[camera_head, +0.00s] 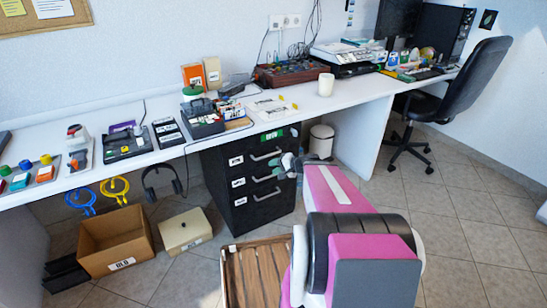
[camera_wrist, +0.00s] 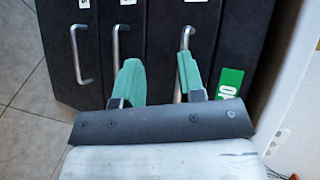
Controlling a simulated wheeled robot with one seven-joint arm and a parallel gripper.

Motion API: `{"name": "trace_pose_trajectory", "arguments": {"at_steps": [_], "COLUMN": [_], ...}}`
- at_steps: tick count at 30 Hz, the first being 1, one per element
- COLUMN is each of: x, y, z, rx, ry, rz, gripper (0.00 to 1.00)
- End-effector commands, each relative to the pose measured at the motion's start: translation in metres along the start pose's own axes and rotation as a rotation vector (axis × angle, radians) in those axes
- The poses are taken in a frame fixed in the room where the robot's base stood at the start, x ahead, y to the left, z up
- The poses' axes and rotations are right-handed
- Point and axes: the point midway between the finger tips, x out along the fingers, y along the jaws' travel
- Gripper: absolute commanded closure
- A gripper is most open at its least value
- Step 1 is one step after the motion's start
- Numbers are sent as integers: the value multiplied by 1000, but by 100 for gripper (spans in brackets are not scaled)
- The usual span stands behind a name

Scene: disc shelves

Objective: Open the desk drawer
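The black drawer cabinet (camera_head: 222,190) stands under the white desk with several white-labelled drawer fronts, all looking shut. A green "OPEN" label (camera_head: 272,134) marks its top; the label also shows at the right in the wrist view (camera_wrist: 230,82). The middle handle (camera_wrist: 116,45) is partly hidden by my left finger. My gripper (camera_wrist: 160,82) is open and empty, fingers apart, in front of the cabinet. Contact with a handle cannot be told.
A wooden-slatted crate (camera_head: 255,270) lies on the floor beside my arm. A cardboard box (camera_head: 115,240) and a beige box (camera_head: 185,230) stand left of the cabinet. A white bin (camera_head: 321,142) and a desk panel (camera_head: 362,135) are to the right.

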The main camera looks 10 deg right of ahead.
Motion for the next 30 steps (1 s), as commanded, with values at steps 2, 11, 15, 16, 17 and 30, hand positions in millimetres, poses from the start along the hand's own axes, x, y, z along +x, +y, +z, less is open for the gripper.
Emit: {"name": "trace_pose_trajectory", "arguments": {"at_steps": [2, 11, 15, 16, 17, 30], "x": [-7, -24, -17, -13, -10, 60], "y": [1, -2, -4, -4, -5, -20], "z": [-18, -50, -53, -54, -55, -68], "rx": [47, 131, 134, 134, 134, 133], "ry": [58, 176, 179, 179, 178, 176], "rz": [-75, -223, -229, -229, -228, -227], "gripper": [64, 64, 64, 64, 64, 64]}}
